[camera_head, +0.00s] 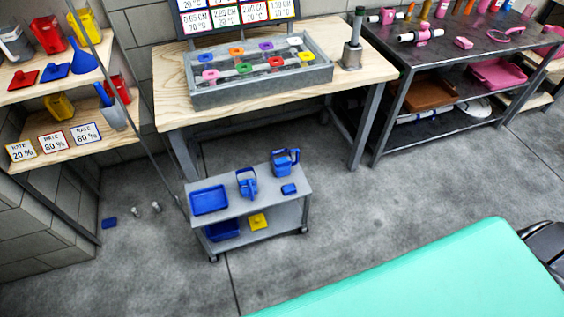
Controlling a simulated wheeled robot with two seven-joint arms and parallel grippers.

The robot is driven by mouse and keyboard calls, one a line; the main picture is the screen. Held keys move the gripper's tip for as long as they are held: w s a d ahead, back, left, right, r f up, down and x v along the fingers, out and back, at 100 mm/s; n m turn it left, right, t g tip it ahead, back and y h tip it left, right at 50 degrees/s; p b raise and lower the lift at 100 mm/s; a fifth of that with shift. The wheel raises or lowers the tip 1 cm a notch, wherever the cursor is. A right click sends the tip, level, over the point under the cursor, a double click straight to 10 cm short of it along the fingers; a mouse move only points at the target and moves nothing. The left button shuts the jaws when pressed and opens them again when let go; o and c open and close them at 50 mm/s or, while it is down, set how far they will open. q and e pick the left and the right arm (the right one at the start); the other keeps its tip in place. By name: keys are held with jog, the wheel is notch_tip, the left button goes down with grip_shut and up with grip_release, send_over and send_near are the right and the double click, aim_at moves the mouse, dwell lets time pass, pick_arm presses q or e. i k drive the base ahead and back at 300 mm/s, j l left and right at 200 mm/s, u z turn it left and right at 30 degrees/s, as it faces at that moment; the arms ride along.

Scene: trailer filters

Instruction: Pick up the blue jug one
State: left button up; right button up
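A blue jug (285,163) with a side handle stands upright at the back right of the top shelf of a small grey cart (232,207). A second blue container (247,184) with a raised handle stands left of it on the same shelf; I cannot tell its exact kind. A blue tray (209,200) lies at the shelf's left, and a small blue block (289,189) lies in front of the jug. Neither of my grippers can be made out in the head view.
A wooden workbench (170,95) with a grey tray (262,91) stands behind the cart. Shelves (75,155) with coloured containers are at left, a dark metal rack (400,95) at right. A teal surface (440,280) fills the lower right. Small items lie on the floor left of the cart.

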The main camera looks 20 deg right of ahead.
aim_at(246, 174)
jog(key=i+l+u, duration=0.15)
jog(key=l+u, duration=0.6)
jog(key=l, duration=0.3)
jog(key=l+u, duration=0.4)
jog(key=l, duration=0.15)
